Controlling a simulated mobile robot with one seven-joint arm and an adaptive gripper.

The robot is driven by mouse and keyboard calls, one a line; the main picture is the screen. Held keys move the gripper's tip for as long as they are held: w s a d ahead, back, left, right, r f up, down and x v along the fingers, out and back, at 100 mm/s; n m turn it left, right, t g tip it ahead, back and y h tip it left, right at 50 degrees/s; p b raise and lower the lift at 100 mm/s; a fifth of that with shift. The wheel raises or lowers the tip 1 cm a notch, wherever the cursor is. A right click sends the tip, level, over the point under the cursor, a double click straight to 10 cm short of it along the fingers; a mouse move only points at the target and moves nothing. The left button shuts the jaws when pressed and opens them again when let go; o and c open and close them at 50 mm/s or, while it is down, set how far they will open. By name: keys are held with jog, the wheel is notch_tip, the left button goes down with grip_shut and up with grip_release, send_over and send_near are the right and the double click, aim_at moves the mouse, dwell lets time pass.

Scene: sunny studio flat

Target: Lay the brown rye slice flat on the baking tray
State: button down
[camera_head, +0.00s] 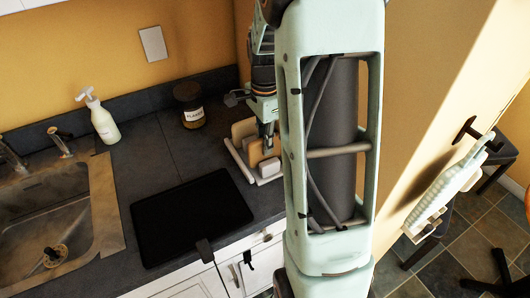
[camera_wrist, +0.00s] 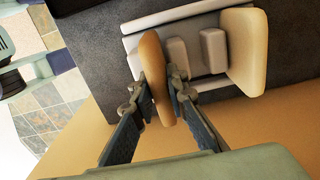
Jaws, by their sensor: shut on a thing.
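My gripper (camera_wrist: 165,88) is shut on the brown rye slice (camera_wrist: 152,55) in the wrist view, with one finger on each face. The slice stands on edge at one end of a pale rack (camera_wrist: 135,62); I cannot tell if it still touches the rack. In the head view my gripper (camera_head: 268,143) is over the rack's right part, and the slice (camera_head: 257,151) is partly hidden. A paler slice (camera_wrist: 246,50) stands at the rack's other end. The black baking tray (camera_head: 190,218) lies flat and empty on the counter, left and in front of the rack.
A dark labelled jar (camera_head: 190,108) stands behind the tray, and a white soap bottle (camera_head: 103,122) stands near the sink (camera_head: 75,205) at left. A yellow wall rises behind the counter (camera_head: 145,160). My arm hides the counter's right part.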

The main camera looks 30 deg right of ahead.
jog(key=shift+r+p, duration=2.55)
jog(key=shift+r, duration=1.1)
jog(key=shift+f, duration=0.1)
